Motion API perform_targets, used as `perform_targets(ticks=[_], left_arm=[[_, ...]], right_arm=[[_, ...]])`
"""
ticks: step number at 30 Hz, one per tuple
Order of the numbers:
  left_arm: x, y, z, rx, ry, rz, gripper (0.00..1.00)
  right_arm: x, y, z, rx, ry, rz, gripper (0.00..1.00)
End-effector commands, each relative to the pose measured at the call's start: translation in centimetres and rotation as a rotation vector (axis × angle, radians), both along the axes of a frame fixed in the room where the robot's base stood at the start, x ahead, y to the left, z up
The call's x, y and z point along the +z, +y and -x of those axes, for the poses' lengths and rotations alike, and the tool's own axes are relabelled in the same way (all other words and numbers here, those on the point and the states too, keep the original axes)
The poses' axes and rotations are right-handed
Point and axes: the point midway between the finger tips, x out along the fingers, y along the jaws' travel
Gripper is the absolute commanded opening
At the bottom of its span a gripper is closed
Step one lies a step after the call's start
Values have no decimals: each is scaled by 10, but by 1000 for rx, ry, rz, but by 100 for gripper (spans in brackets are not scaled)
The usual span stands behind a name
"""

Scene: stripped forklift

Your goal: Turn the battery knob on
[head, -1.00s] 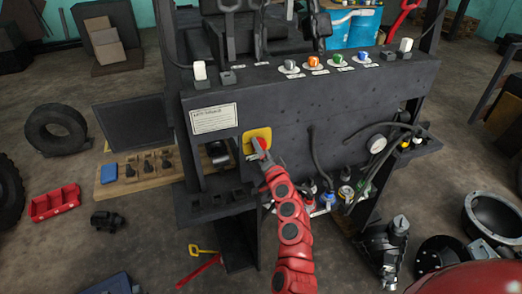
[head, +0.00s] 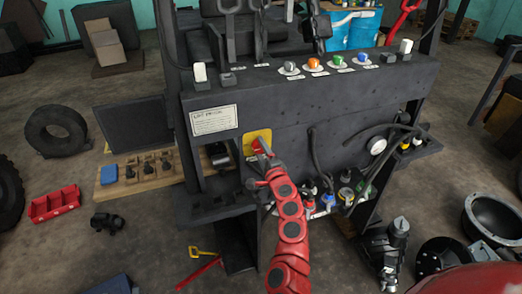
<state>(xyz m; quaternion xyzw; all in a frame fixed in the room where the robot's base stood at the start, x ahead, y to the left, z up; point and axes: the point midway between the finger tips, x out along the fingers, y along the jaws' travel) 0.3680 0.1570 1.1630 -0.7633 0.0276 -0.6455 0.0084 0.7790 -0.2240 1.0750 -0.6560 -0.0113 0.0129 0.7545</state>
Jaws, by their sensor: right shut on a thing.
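The battery knob (head: 257,145) is red and sits on a square yellow plate (head: 249,136) on the front of the dark forklift panel. My right gripper (head: 262,150) reaches up from below and is shut on the knob. The gripper and wrist hide part of the knob and the plate's lower right, so the knob's exact angle is hard to read. My left gripper is not in view.
A white label (head: 214,120) is left of the plate. Black hoses (head: 313,152) hang to the right. Several coloured knobs (head: 313,63) line the panel top. A dark ledge (head: 215,205) juts out below left.

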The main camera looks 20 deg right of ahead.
Motion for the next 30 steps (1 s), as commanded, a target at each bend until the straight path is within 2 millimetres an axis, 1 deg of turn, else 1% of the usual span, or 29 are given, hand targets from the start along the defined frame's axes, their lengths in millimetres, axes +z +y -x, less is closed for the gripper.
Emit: perform_targets(ticks=[6,17,18,22,23,30], left_arm=[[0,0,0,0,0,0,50],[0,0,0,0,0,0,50],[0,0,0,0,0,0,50],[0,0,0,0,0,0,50],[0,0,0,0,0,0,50],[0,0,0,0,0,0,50]], right_arm=[[0,-1,0,-2,1,-30,8],[0,-1,0,-2,1,-34,9],[-1,0,0,-1,1,-34,68],[0,0,0,-1,1,-33,91],[0,0,0,-1,1,-33,94],[0,0,0,-1,1,-32,94]])
